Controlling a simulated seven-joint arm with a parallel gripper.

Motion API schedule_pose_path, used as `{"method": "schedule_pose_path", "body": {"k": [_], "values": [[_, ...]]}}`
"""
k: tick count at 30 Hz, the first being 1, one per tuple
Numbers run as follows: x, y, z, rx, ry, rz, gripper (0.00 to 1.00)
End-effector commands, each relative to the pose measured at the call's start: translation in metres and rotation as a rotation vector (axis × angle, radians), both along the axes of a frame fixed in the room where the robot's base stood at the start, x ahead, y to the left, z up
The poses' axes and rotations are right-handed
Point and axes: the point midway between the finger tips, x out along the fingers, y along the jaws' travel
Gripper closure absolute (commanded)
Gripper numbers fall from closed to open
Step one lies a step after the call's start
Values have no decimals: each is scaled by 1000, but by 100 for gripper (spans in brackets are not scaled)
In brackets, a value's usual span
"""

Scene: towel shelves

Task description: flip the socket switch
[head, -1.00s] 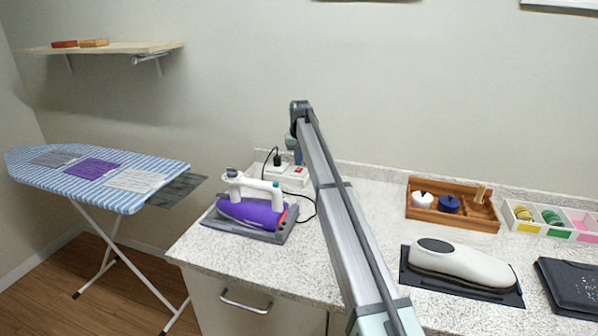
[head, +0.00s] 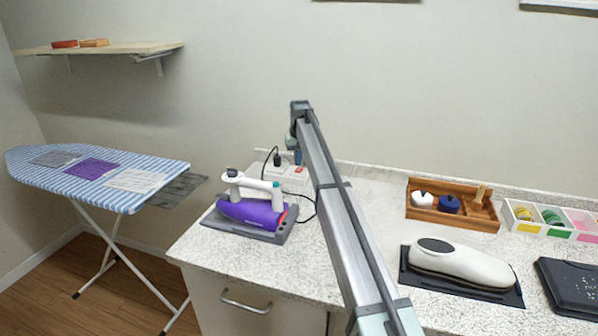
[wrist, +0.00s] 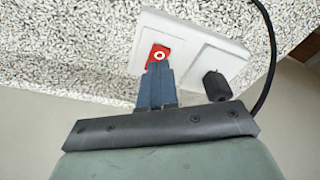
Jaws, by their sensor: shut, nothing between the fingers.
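The white socket block (wrist: 212,58) lies on the speckled counter. It carries a red switch (wrist: 159,54) with a white ring mark on one half and a black plug (wrist: 217,86) in the other. My gripper (wrist: 156,72) is shut and empty, its blue-grey fingertips at the near edge of the red switch. They look touching or nearly so; I cannot tell whether they press it. The fingers hide the switch's near edge. In the head view the socket block (head: 287,178) is at the back of the counter, with my gripper (head: 298,158) just above the switch (head: 299,170).
A purple iron (head: 250,212) rests on a grey stand in front of the socket, its black cord running to the plug. A wooden box (head: 452,215) and a white iron-like object (head: 460,265) are to the right. The wall (head: 400,100) is close behind.

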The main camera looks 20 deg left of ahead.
Motion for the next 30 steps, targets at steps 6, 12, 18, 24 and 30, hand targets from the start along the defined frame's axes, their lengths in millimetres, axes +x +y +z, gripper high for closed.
{"method": "schedule_pose_path", "body": {"k": [6, 12, 18, 24, 30], "values": [[0, 0, -3, 0, 0, 0, 100], [0, 0, -5, 0, 0, 0, 100], [0, 0, -8, 0, 0, 0, 100], [0, 0, -10, 0, 0, 0, 100], [0, 0, -13, 0, 0, 0, 100]]}}
